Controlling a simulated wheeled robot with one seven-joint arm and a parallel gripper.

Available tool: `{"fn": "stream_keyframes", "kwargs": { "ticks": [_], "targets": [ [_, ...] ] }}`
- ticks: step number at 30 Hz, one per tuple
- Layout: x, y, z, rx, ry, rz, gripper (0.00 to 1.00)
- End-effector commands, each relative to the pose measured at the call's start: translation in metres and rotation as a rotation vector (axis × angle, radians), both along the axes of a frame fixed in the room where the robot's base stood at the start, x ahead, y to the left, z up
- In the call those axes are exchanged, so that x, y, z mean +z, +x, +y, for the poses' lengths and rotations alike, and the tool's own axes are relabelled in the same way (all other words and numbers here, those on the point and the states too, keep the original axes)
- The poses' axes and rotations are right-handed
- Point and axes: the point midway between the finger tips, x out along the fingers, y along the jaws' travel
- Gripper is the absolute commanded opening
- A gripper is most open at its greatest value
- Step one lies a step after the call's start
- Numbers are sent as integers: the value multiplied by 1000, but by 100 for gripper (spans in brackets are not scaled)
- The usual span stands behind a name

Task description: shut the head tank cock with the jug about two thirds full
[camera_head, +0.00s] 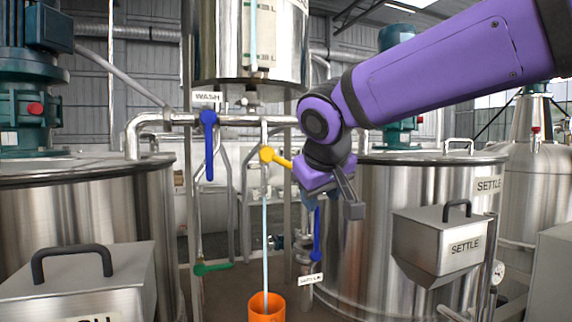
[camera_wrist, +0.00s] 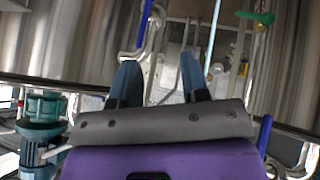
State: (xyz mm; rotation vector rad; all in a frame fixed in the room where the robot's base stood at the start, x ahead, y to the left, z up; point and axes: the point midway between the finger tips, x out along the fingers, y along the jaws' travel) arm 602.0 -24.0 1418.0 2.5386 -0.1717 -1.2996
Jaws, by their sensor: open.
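The head tank (camera_head: 250,45) is a steel cylinder with a sight glass, hanging at top centre. Below it is the cock with a yellow handle (camera_head: 270,155), slanting down to the right. A thin pale stream (camera_head: 265,220) falls from under the cock into the orange jug (camera_head: 266,310) low in the picture. The level inside the jug cannot be seen. My gripper (camera_head: 343,205) is just right of the yellow handle's end, with no clear contact. In the wrist view my gripper (camera_wrist: 158,78) is open and empty; the stream (camera_wrist: 213,40) shows right of its fingers.
A blue lever (camera_head: 208,140) hangs under the WASH sign, a green lever (camera_head: 213,268) is low left, and another blue lever (camera_head: 317,235) is low right. Large steel tanks stand left (camera_head: 75,200) and right (camera_head: 370,250). A hopper marked SETTLE (camera_head: 445,240) juts out at right.

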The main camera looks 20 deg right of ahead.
Motion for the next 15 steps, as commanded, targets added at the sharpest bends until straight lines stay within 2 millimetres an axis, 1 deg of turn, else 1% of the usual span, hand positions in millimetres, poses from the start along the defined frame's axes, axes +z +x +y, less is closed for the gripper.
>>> {"fn": "stream_keyframes", "kwargs": {
  "ticks": [1, 3, 7, 11, 15],
  "targets": [
    [-7, -3, -5, -67, 85, 29, 42],
    [-16, -6, -7, -153, 212, 67, 42],
    [-26, -11, -6, -308, 452, 127, 42],
    [-29, -12, -3, -456, 699, 173, 42],
    [-22, -6, 0, -604, 973, 206, 42]
  ]
}}
